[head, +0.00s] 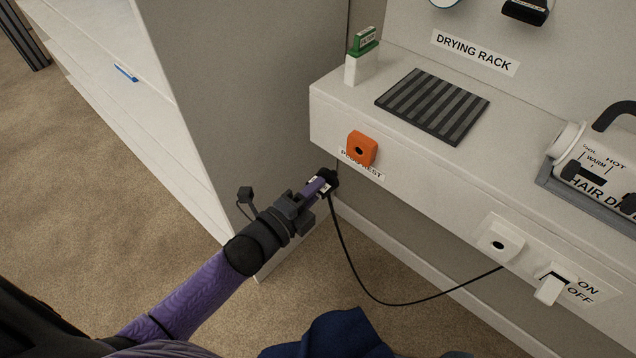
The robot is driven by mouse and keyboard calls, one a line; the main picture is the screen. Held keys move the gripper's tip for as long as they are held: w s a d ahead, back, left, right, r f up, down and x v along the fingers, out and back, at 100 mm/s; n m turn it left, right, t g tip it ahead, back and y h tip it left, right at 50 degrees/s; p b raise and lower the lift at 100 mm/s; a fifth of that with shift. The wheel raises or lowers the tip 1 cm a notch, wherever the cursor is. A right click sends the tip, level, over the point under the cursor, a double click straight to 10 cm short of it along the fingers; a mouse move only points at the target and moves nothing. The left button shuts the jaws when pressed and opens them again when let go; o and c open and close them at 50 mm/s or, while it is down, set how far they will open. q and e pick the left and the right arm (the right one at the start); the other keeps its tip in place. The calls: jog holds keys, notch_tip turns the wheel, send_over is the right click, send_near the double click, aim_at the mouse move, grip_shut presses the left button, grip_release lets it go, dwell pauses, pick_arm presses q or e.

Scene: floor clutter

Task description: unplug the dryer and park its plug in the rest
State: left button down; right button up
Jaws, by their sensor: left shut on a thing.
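My left gripper (324,184) is shut on a black plug (332,179), mostly hidden by the fingers. It holds the plug in front of the counter, below and left of the orange plug rest (362,148). The rest has a dark hole in its face and a partly covered label under it. The black cord (362,285) hangs from the plug in a loop and runs right toward the underside of the counter. The white socket (500,241) shows an empty dark hole. The white hair dryer (590,160) lies in a grey cradle at the right. My right gripper is not in view.
A white switch (550,285) beside an ON/OFF label (587,291) hangs right of the socket. A grey cabinet side (250,110) stands close left of my gripper.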

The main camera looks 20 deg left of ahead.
aim_at(335, 172)
pick_arm(q)
jog(key=shift+a, duration=0.15)
jog(key=shift+d, duration=0.2)
jog(key=b+x, duration=0.2)
jog(key=x, duration=0.3)
jog(key=shift+w+d, duration=0.1)
jog(key=shift+w, duration=0.25)
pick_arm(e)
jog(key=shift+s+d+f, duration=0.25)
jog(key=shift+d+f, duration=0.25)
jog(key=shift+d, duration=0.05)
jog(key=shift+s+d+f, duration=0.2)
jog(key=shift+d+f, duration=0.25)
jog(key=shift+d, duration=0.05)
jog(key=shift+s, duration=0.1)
pick_arm(q)
jog(key=shift+r, duration=0.1)
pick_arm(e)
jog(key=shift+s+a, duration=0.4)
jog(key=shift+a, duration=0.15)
